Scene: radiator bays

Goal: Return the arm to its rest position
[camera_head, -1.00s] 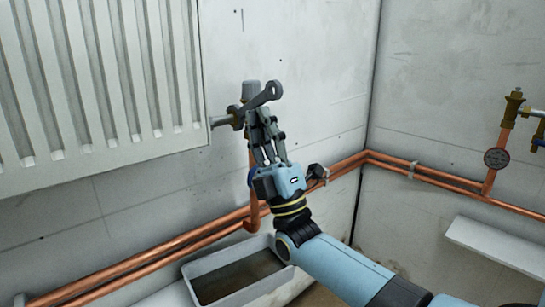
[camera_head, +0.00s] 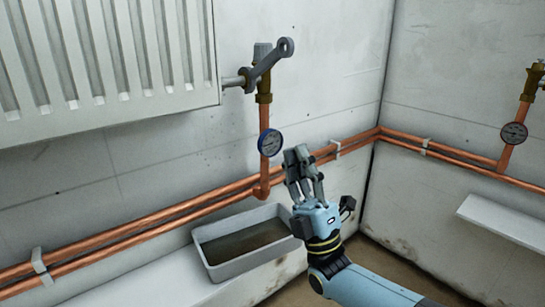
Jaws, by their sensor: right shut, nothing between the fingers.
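My right gripper (camera_head: 303,165) is in the lower middle of the head view, its arm coming in from the lower right. Its fingers point up and are shut with nothing between them. It is apart from the valve (camera_head: 262,82) beside the radiator. A grey wrench (camera_head: 270,63) sits at the valve, tilted up to the right, with its ring end free. A blue-rimmed gauge (camera_head: 270,142) is on the copper pipe below the valve, left of my gripper. My left gripper is not in view.
A white radiator (camera_head: 110,60) fills the upper left. Copper pipes (camera_head: 150,228) run along the wall behind my gripper. A grey tray (camera_head: 215,268) with dark contents stands below the valve. A second gauge (camera_head: 514,134) and a white ledge (camera_head: 505,222) are at the right.

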